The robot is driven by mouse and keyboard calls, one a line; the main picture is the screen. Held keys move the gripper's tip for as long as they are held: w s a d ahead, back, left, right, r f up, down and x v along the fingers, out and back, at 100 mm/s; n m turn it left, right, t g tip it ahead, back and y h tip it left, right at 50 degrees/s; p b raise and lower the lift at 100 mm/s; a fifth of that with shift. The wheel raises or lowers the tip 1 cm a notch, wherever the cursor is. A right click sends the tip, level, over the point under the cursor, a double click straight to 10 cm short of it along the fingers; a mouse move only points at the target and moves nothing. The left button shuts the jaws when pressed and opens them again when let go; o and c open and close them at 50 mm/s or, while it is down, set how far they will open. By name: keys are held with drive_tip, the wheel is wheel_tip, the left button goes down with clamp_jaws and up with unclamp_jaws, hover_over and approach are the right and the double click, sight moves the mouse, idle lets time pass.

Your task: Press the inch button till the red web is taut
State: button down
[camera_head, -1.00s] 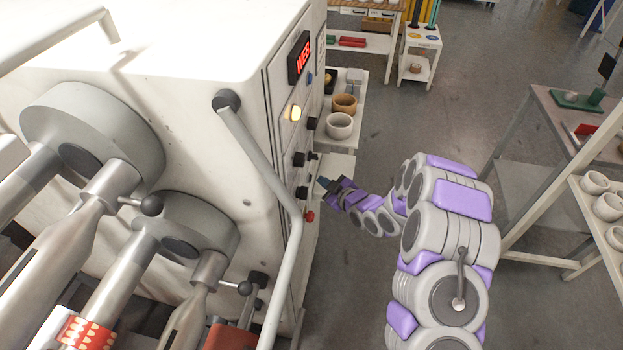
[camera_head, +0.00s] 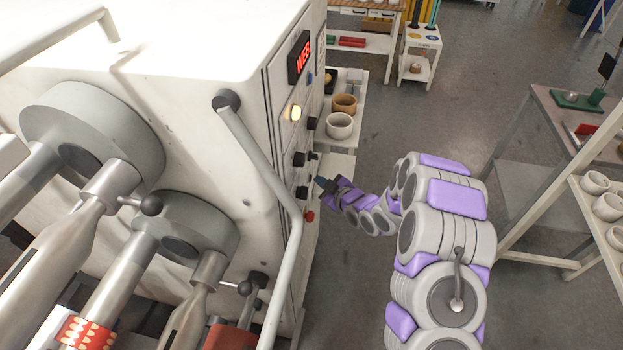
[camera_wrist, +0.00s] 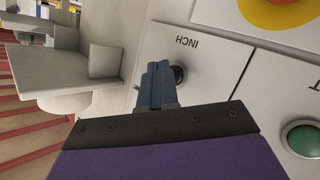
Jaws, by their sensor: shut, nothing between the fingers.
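The control panel (camera_head: 283,102) is on the right end of the white machine. In the wrist view the dark inch button (camera_wrist: 179,75) sits beside the "INCH" label, partly hidden behind my gripper. My gripper (camera_wrist: 158,68) is shut and empty, its tips over or right beside the button; I cannot tell whether they touch it. In the head view my gripper (camera_head: 321,183) is at the panel's lower part. A red web with a pale pattern (camera_head: 88,333) shows at the lower left; I cannot tell whether it is taut. A lit red display (camera_head: 300,58) is high on the panel.
A green button (camera_wrist: 303,139) and a red button on a yellow disc (camera_wrist: 282,8) flank the inch button. A grey rail (camera_head: 262,165) runs along the machine's edge. A shelf with bowls (camera_head: 339,125) stands behind. Open floor (camera_head: 385,135) lies to the right.

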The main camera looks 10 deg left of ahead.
drive_tip(key=shift+a, duration=0.3)
drive_tip(key=shift+d, duration=0.2)
idle(0.4)
drive_tip(key=shift+d, duration=0.6)
drive_tip(key=shift+s+d+p, duration=0.1)
drive_tip(key=shift+d+p, duration=0.65)
drive_tip(key=shift+d, duration=1.8)
